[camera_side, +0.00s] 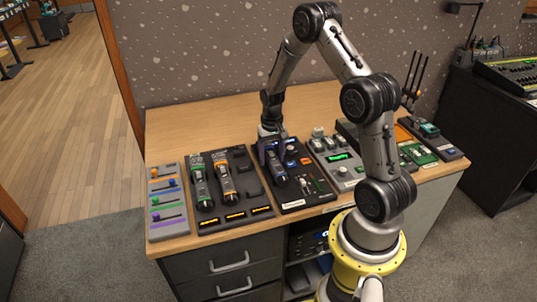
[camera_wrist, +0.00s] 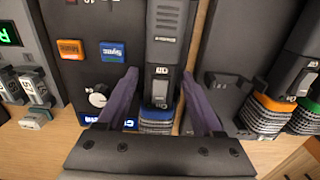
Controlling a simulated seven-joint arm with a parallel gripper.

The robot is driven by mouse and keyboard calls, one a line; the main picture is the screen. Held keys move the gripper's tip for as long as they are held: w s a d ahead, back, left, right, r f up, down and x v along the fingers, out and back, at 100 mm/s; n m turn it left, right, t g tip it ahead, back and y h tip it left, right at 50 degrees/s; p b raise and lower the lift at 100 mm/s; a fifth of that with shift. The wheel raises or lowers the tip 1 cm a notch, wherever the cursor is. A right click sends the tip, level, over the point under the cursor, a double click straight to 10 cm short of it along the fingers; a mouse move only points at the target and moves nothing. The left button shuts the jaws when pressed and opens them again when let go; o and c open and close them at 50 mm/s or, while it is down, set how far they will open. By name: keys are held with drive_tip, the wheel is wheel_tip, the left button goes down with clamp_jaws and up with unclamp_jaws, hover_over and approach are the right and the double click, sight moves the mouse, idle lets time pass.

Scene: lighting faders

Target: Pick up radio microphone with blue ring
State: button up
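The radio microphone with the blue ring (camera_wrist: 165,55) is dark grey and lies lengthwise in the wrist view, its blue ring near the bottom between my fingers. In the side view this microphone (camera_side: 277,169) lies on a dark control panel, its far part hidden by my gripper (camera_side: 269,146). In the wrist view my gripper (camera_wrist: 160,73) is open, with one dark purple finger on each side of the microphone. A gap shows at the left finger; the right finger is close, and I cannot tell if it touches.
A microphone with an orange ring (camera_side: 227,182) and one with a green ring (camera_side: 201,186) lie on the dock to the left. A fader panel (camera_side: 168,205) is at far left. A panel with a green display (camera_side: 340,155) is to the right. The table's back left (camera_side: 190,125) is clear.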

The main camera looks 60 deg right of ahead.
clamp_jaws()
drive_tip(key=shift+r, duration=0.15)
